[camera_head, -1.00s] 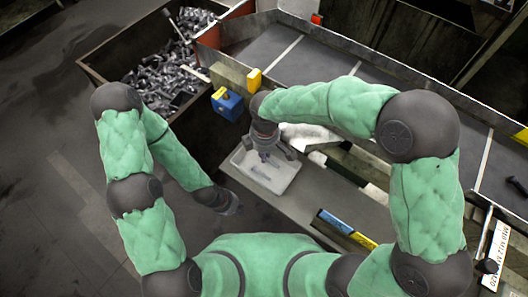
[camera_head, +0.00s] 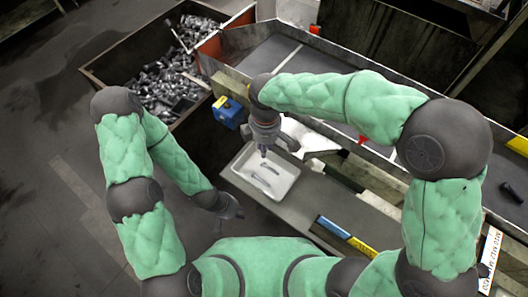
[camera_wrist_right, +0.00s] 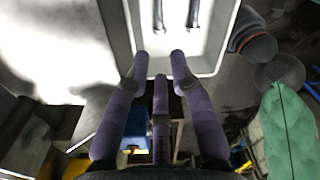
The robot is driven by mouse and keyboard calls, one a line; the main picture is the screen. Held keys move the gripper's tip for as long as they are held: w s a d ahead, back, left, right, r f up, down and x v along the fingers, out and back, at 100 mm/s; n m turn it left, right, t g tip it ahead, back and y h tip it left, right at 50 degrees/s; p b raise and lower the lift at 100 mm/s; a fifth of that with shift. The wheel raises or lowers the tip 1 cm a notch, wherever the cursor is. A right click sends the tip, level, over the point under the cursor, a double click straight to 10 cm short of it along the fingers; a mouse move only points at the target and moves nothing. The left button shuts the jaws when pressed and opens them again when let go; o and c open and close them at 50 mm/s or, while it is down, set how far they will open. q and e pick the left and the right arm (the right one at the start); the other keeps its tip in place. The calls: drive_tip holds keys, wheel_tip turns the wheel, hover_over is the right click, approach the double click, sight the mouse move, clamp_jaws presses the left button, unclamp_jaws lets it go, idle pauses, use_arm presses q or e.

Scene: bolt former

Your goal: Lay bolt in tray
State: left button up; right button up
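The white tray (camera_head: 284,182) sits on a grey ledge in front of me and shows at the top of the right wrist view (camera_wrist_right: 212,58). Two grey bolts lie side by side in it, one bolt (camera_head: 260,183) nearer me and another bolt (camera_head: 269,168) beyond. In the right wrist view they are a left bolt (camera_wrist_right: 158,15) and a right bolt (camera_wrist_right: 193,13). My right gripper (camera_head: 264,153) is above the tray's far side; its three fingers (camera_wrist_right: 160,68) are spread and empty. My left gripper (camera_head: 232,209) hangs left of the ledge, too small to read.
A bin (camera_head: 120,88) full of dark bolts stands at the back left. A blue box (camera_head: 228,112) sits beyond the tray. A long walled conveyor (camera_head: 330,68) runs behind, with a dark bolt (camera_head: 512,192) at far right. Blue and yellow blocks (camera_head: 345,233) lie on the ledge.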

drive_tip(key=shift+r+p, duration=0.3)
drive_tip(key=shift+r, duration=1.75)
